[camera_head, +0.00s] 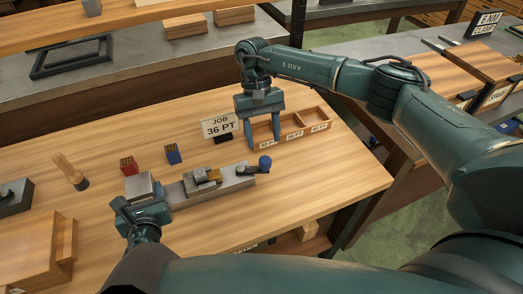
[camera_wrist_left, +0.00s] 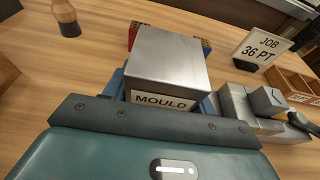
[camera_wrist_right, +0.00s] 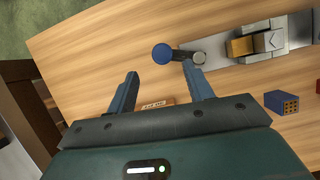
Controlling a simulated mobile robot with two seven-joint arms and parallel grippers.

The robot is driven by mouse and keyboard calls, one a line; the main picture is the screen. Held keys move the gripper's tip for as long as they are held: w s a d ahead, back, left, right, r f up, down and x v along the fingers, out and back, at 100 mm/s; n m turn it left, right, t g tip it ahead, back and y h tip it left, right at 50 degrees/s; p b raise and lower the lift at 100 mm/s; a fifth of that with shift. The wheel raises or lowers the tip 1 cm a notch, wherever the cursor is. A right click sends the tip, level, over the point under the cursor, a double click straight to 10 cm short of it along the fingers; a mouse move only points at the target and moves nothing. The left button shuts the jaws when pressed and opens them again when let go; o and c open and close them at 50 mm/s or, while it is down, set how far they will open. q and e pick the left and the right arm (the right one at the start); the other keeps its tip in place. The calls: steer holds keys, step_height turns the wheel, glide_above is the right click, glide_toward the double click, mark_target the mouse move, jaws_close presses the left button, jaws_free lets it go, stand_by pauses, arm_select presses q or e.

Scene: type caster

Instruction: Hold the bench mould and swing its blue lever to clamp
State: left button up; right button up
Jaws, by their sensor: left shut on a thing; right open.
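The bench mould (camera_head: 205,186) is a grey metal fixture on the wooden bench, with a big grey block marked MOULD (camera_wrist_left: 168,68) at its left end. My left gripper (camera_head: 143,200) is shut on this block, its blue fingers beside it in the left wrist view. The blue lever (camera_head: 265,162) has a ball knob at the mould's right end; the knob also shows in the right wrist view (camera_wrist_right: 162,54). My right gripper (camera_head: 263,143) is open and empty, fingers pointing down, just behind the knob. In the right wrist view the knob appears beyond the fingertips, apart from them.
A JOB 36 PT sign (camera_head: 220,126) and a wooden compartment tray (camera_head: 292,122) stand behind the mould, near my right gripper. A red block (camera_head: 129,166) and a blue block (camera_head: 173,153) lie behind it. A wooden-handled tool (camera_head: 70,172) stands at left. Bench is clear right of the knob.

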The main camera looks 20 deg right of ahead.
arm_select(q)
steer(key=shift+s+a+f, duration=0.1)
steer(key=shift+a+f, duration=0.1)
steer(key=shift+f, duration=0.2)
arm_select(e)
steer(key=shift+v, duration=2.25)
arm_select(q)
steer(key=o, duration=1.1)
steer(key=shift+d+r, duration=0.1)
steer(key=shift+r, duration=0.1)
steer(key=v, duration=1.2)
arm_select(e)
steer(key=shift+f, duration=0.1)
